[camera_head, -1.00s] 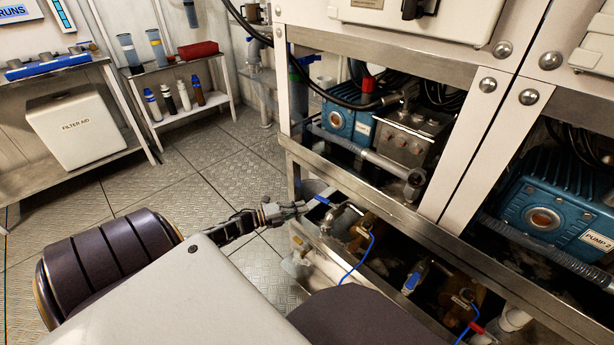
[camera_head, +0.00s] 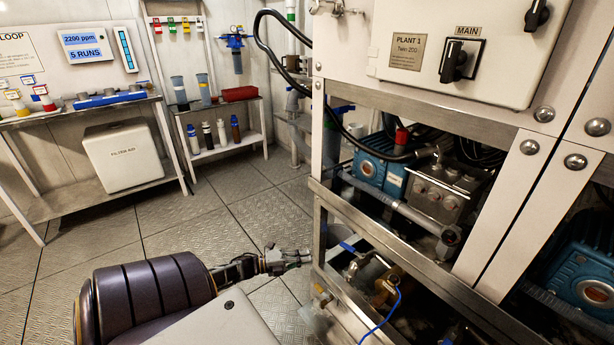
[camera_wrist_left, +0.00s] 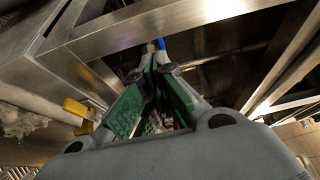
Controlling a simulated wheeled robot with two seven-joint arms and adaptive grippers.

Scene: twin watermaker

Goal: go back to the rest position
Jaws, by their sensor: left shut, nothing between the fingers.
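My left gripper (camera_head: 303,257) reaches in from the lower left in the head view, low beside the metal frame post of the plant. It is shut and empty. A blue valve handle (camera_head: 347,247) sits just right of the fingertips, behind the post, with a gap between them. In the left wrist view the green-padded fingers (camera_wrist_left: 155,62) come together below a steel frame bar (camera_wrist_left: 180,22). A small piece of the blue handle (camera_wrist_left: 161,44) shows past the tips. My right gripper is not in view.
The plant's steel frame (camera_head: 430,225) and a blue pump (camera_head: 380,174) are close on the right. A yellow handle (camera_wrist_left: 76,107) is left of the fingers in the wrist view. A shelf of bottles (camera_head: 228,149) and a white filter aid box (camera_head: 123,157) stand behind. Floor on the left is clear.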

